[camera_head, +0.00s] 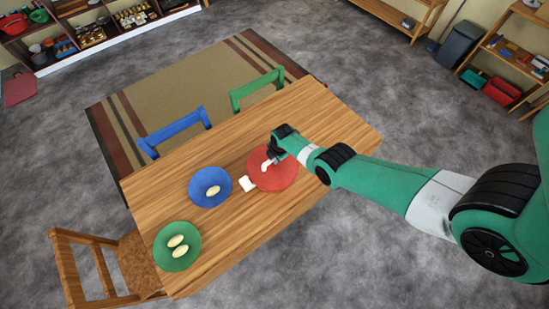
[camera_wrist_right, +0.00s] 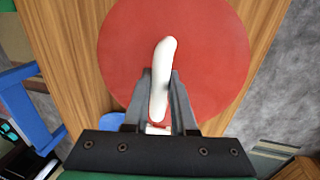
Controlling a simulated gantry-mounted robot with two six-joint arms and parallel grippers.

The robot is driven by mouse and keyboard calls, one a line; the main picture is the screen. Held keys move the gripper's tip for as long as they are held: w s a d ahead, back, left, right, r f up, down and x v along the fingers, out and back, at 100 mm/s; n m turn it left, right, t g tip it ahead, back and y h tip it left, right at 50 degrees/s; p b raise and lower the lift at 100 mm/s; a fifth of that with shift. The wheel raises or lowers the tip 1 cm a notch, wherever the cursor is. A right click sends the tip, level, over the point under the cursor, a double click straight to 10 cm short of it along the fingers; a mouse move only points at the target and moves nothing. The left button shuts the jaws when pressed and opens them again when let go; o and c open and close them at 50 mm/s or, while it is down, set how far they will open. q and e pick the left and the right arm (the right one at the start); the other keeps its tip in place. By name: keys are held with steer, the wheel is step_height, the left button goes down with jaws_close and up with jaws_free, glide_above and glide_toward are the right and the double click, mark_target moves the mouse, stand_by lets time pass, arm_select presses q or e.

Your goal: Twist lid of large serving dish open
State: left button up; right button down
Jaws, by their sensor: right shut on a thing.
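A flat red disc (camera_head: 282,180), the large round dish or its lid, lies on the wooden table; it also fills the middle of the wrist view (camera_wrist_right: 215,55). My right gripper (camera_head: 271,158) is over the red disc. In the wrist view its fingers (camera_wrist_right: 160,85) are closed on a white, elongated piece (camera_wrist_right: 165,52) that lies across the red surface. I cannot tell whether this piece is a handle fixed to the disc or a loose thing. A small white block (camera_head: 248,184) sits by the disc's left edge. My left gripper is not in view.
A blue plate (camera_head: 202,196) with one pale oval item and a green plate (camera_head: 165,249) with two stand left on the table (camera_head: 240,220). Blue (camera_head: 174,128) and green (camera_head: 257,91) chairs are behind, a wooden chair (camera_head: 100,265) at left. The table's right end is clear.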

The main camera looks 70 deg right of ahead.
steer(key=shift+n, duration=1.4)
steer(key=shift+w, duration=0.1)
steer(key=shift+d+n+y+b, duration=0.1)
steer(key=shift+n+y+b, duration=0.35)
steer(key=shift+n, duration=0.75)
steer(key=shift+w, duration=0.1)
